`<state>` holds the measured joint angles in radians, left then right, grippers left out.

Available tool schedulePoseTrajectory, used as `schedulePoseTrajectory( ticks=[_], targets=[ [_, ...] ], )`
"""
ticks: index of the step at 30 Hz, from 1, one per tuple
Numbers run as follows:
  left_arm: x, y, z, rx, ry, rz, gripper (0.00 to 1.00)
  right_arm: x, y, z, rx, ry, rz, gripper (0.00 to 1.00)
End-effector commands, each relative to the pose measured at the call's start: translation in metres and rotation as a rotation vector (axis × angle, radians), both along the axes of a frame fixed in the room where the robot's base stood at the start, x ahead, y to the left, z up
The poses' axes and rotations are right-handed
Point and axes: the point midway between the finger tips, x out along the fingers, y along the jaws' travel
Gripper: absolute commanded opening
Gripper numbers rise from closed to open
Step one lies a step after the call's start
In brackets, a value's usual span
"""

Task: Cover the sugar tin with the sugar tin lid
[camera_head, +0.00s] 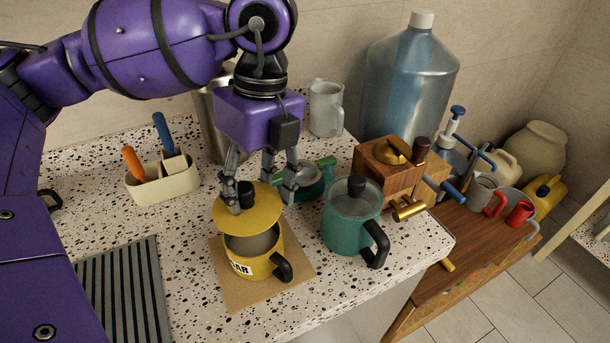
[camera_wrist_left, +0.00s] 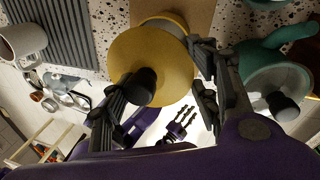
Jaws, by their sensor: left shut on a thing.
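The yellow sugar tin (camera_head: 250,262) stands open on a tan square mat (camera_head: 240,297), with a black handle at its right and a partly hidden label. The yellow sugar tin lid (camera_head: 262,212) with a black knob is held just above it, shifted toward the back; the tin's dark inside shows below the lid's front edge. My left gripper (camera_head: 261,200) is shut on the lid, fingers pointing down around the knob area. In the left wrist view the lid (camera_wrist_left: 165,62) hides most of the tin.
A green lidded pot (camera_head: 350,225) stands close to the right of the tin. A wooden grinder (camera_head: 385,172) and a large water bottle (camera_head: 408,85) are behind it. A cream utensil holder (camera_head: 163,184) is at left, a ribbed drain mat (camera_head: 120,290) at front left.

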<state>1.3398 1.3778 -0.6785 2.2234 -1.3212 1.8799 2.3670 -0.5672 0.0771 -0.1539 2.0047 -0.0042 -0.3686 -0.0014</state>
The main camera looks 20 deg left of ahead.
Motion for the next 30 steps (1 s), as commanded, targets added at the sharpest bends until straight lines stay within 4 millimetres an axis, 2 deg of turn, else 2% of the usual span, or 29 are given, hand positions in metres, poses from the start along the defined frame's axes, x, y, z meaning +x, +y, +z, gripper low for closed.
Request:
schedulePoseTrajectory(
  ticks=[7, 20, 30],
  targets=[
    [0.0, 0.005, 0.0, 0.004, 0.018, -0.071, 0.07, -0.001, 0.0, -0.001, 0.001, 0.002, -0.002, 0.4],
    [-0.001, 0.005, 0.002, 0.002, 0.011, -0.073, 0.07, 0.0, 0.001, 0.003, 0.004, -0.002, -0.003, 0.4],
    [-0.001, 0.005, -0.026, 0.002, 0.016, -0.073, 0.07, -0.009, 0.001, -0.012, 0.002, 0.021, 0.0, 0.4]
  ],
)
